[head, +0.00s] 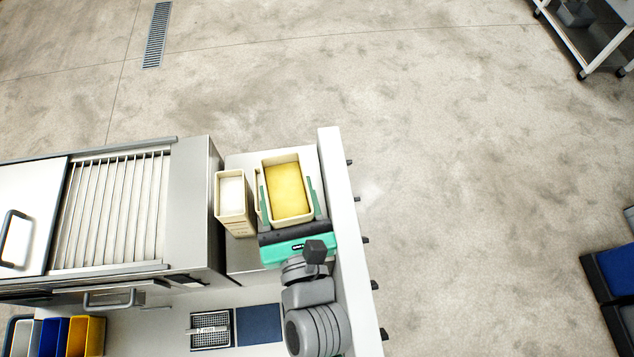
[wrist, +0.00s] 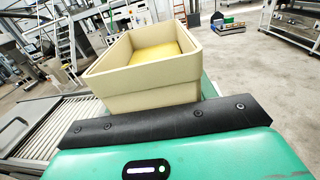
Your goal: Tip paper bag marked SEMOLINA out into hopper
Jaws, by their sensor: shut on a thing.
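My gripper (head: 288,197) is shut on an open-topped beige bag with yellow contents (head: 289,190), one green finger on each side. The bag's beige wall (wrist: 140,80) also fills the middle of the wrist view, where the yellow contents show inside. It looks roughly upright, mouth up. No SEMOLINA marking is readable on it from these views. A second beige bag with white contents (head: 232,195) stands just left of it. A beige edge shows between the two; I cannot tell what it belongs to. I cannot make out a hopper for certain.
The sheeter with its slatted bed (head: 115,210) lies to the left. A white upright panel (head: 335,200) runs close along the right side. Blue and yellow bins (head: 85,336) and a dark blue pad (head: 258,324) sit at the front. Open floor lies beyond.

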